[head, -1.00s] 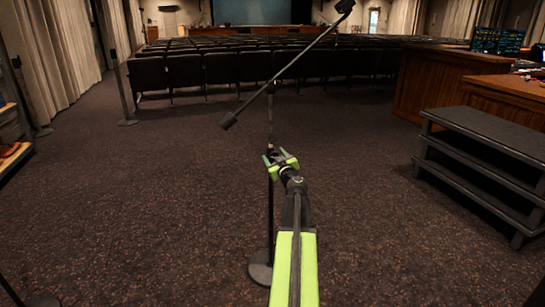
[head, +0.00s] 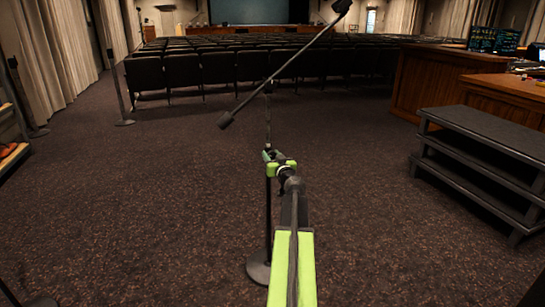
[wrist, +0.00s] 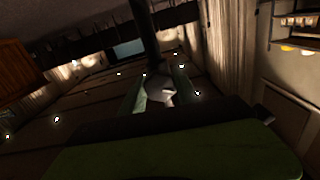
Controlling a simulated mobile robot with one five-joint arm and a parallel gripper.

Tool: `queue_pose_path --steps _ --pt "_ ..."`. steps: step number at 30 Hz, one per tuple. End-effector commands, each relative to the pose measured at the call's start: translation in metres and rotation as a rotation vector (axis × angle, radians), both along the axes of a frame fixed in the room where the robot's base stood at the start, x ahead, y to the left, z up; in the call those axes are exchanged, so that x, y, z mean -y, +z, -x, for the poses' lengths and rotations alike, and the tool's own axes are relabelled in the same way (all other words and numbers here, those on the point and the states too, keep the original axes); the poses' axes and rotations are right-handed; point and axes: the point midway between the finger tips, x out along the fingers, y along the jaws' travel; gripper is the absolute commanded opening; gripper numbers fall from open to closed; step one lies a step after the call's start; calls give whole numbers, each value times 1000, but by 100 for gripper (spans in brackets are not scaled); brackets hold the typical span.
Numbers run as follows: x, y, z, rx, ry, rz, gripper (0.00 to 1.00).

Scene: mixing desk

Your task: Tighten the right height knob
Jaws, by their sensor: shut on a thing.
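A black microphone stand (head: 268,215) stands upright in front of me, with a slanted boom (head: 290,65) on top. My gripper (head: 271,155) is at the stand's pole at mid height, where the height knob sits. In the wrist view the two greenish fingers of my gripper (wrist: 161,92) lie on either side of a pale, rounded part, the height knob (wrist: 160,94), with the dark pole rising behind it. The gripper is shut on this knob. In the head view my gripper mostly hides the knob.
The stand's round base (head: 259,268) rests on the carpet. Another stand (head: 115,90) is at the left, before rows of seats (head: 220,68). Dark steps (head: 480,145) and a wooden desk (head: 430,85) are at the right. The carpet between is clear.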

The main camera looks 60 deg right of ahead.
Motion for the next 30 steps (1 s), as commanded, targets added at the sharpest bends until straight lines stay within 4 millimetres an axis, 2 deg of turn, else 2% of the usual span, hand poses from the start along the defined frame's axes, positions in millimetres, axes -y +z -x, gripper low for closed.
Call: queue_pose_path --steps 10,11,15,25,30 --pt "0 -1 2 18 -2 -27 0" --pt "0 -1 2 18 -2 -27 41" --pt "0 0 2 18 -2 -25 59" --pt "-1 0 2 18 -2 -25 59" --pt "-23 0 8 18 5 -26 59"
